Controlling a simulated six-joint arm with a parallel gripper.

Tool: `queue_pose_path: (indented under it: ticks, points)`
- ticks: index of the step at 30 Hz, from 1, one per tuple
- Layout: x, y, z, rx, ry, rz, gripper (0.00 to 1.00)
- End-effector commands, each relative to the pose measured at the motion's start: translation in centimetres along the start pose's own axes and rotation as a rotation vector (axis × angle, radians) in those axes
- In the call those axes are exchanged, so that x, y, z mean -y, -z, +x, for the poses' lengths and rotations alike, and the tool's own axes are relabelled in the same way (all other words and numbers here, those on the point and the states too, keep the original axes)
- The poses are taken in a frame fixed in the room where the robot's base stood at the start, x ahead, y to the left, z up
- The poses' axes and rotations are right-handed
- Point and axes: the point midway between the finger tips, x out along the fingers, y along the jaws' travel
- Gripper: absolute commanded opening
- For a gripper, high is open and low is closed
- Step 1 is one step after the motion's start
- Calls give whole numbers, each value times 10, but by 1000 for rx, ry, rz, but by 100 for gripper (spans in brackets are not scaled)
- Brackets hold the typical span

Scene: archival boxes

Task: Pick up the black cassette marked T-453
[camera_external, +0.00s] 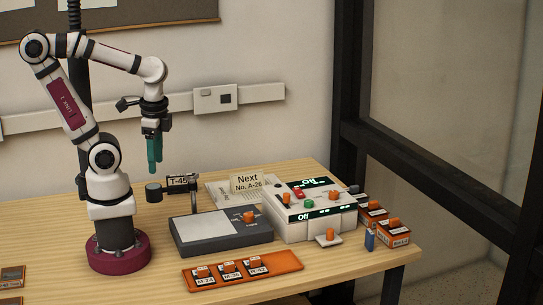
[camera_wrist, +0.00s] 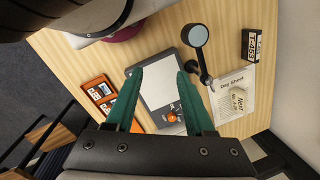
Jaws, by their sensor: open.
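The black cassette (camera_wrist: 252,46) with a white label reading T-453 lies near the table's back edge in the wrist view, at the upper right. In the external view the cassette (camera_external: 182,181) is partly covered by the arm of a round-headed stand, and only "T-45" shows clearly. My gripper (camera_external: 154,166) hangs with its teal fingers pointing down, above the table and a little left of the cassette in the picture. In the wrist view my gripper (camera_wrist: 160,75) is open and empty, with a grey light-topped device below it.
The round-headed stand (camera_wrist: 196,38) rises between the grey device (camera_external: 185,242) and the cassette. A day sheet (camera_wrist: 226,84) and a "Next" card (camera_external: 246,182) are close by. An orange tray (camera_external: 290,262), a white console (camera_external: 285,232) and orange-black boxes (camera_external: 395,232) occupy the front and right.

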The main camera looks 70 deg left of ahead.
Motion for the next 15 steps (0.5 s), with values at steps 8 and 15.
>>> queue_pose_path:
  ticks: [8, 15]
  points:
    - [27, 16, -6, 8, -30, -51, 54]
    - [218, 18, 37, -33, -136, -278, 54]
